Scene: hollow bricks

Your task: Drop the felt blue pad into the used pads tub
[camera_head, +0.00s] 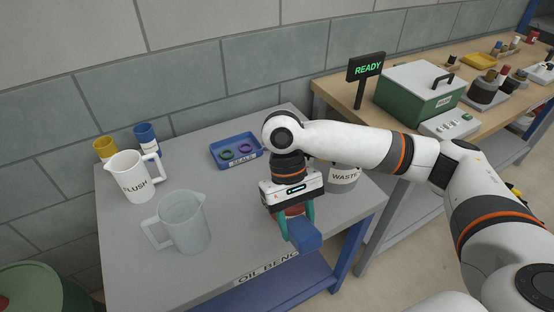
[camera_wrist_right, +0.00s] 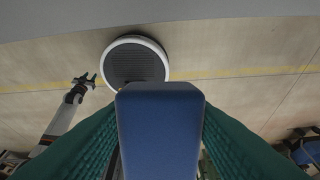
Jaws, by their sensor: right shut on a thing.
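My right gripper (camera_head: 297,224) is shut on the blue pad (camera_head: 304,237), a blocky blue piece between its teal fingers, over the front of the grey bench. In the right wrist view the pad (camera_wrist_right: 160,130) fills the lower middle between the fingers. A round green tub (camera_head: 45,290) is cut off at the lower left of the head view, with something red inside; no label shows, so I cannot tell if it is the used pads tub. My left gripper (camera_wrist_right: 84,80) shows small in the right wrist view, its dark fingers apart.
The oil bench (camera_head: 130,255) carries a flush jug (camera_head: 135,178), a clear jug (camera_head: 184,222), a blue seals tray (camera_head: 236,151) and a waste container (camera_head: 342,178). A reddish thing (camera_head: 293,211) is partly hidden behind my gripper. A wooden bench (camera_head: 350,115) stands right.

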